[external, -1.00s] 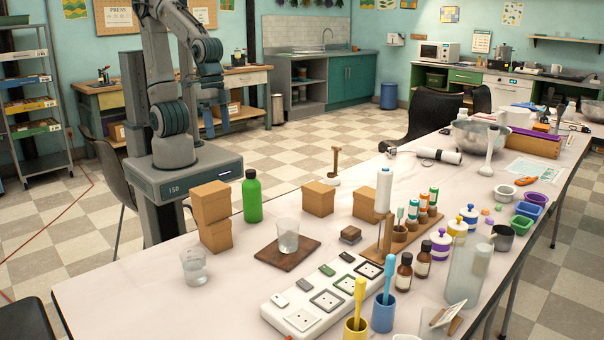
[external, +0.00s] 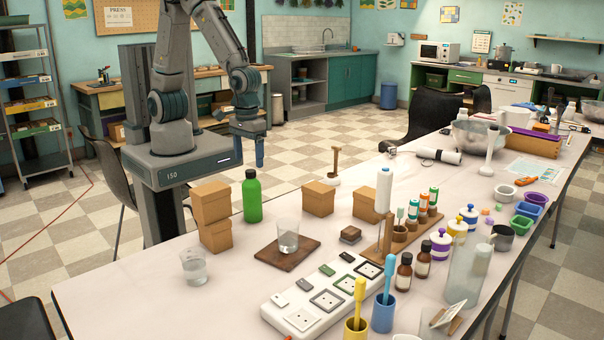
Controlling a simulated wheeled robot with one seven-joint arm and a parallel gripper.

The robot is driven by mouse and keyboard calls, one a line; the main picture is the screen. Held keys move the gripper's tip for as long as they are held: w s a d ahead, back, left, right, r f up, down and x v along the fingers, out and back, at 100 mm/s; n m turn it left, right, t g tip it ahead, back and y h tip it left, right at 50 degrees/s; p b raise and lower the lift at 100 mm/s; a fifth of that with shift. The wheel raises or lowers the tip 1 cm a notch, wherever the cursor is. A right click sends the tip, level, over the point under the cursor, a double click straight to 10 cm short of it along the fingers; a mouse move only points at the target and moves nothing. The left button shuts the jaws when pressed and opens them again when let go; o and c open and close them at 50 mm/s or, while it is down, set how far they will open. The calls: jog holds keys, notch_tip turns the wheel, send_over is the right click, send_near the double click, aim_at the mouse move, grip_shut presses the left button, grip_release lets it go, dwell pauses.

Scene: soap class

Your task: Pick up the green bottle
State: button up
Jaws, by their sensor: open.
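The green bottle (external: 252,199) stands upright on the table near its far left edge, with a dark cap. It is just right of the stacked brown boxes. My gripper (external: 250,160) points down in the air, above and behind the bottle as seen here, apart from it. It is open and holds nothing visible.
Two stacked brown boxes (external: 212,218) stand close left of the bottle. A brown box (external: 318,199) stands to its right. A glass (external: 288,237) on a dark board (external: 268,257) is in front. Another glass (external: 194,266) stands front left. Bare table lies at left front.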

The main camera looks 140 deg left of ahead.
aim_at(251, 171)
jog(key=shift+w+f+p, duration=0.2)
jog(key=shift+f+p, duration=0.25)
jog(key=shift+f, duration=3.25)
jog(key=shift+c, duration=0.4)
jog(key=c, duration=1.5)
jog(key=shift+c, duration=0.4)
jog(key=shift+r, duration=0.15)
